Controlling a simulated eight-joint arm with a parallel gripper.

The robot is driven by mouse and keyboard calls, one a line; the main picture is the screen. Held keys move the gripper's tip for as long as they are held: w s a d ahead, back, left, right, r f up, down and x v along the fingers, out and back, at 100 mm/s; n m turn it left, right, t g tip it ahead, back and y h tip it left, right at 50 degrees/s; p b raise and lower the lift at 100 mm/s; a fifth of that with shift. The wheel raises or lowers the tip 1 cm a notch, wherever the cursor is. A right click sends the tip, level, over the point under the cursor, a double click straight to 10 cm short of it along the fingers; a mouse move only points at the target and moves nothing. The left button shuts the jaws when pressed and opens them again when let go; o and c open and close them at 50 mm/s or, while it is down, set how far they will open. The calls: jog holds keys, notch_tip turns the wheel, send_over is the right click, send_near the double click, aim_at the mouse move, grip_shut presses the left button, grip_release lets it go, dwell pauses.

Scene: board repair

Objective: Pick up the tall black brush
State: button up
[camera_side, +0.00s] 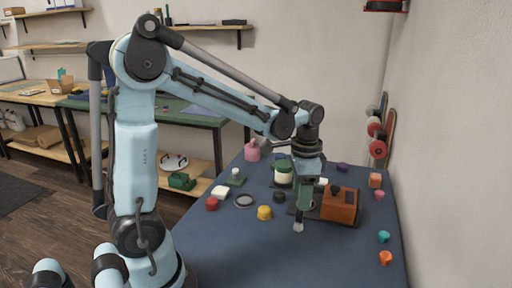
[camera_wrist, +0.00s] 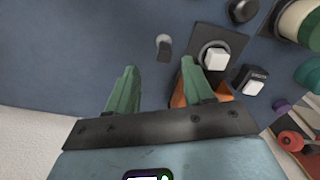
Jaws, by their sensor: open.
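A small upright piece with a light grey head and a dark stem (camera_wrist: 164,45) is in the upper middle of the wrist view, just beyond the gap between my fingertips. It may be the tall black brush, but I cannot be sure. A pale grey tip (camera_side: 298,227) shows just below my gripper in the side view, perhaps the same piece. My gripper (camera_wrist: 158,66) is open, with its two green fingers apart and nothing between them. In the side view my gripper (camera_side: 305,203) points down over the blue mat, left of an orange-brown box.
The orange-brown box (camera_side: 340,206) stands close to my gripper's right. A black plate with a white cap (camera_wrist: 216,58) lies near the right finger. A cream jar with a green lid (camera_side: 283,174) stands behind. Coloured knobs are scattered around. The blue mat's (camera_side: 255,255) front is clear.

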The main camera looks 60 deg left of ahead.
aim_at(299, 219)
jog(key=shift+w+a+f, duration=0.1)
jog(key=shift+a+f, duration=0.05)
jog(key=shift+f, duration=1.5)
jog(key=shift+w+a+f, duration=0.1)
jog(key=shift+f, duration=1.55)
grip_shut()
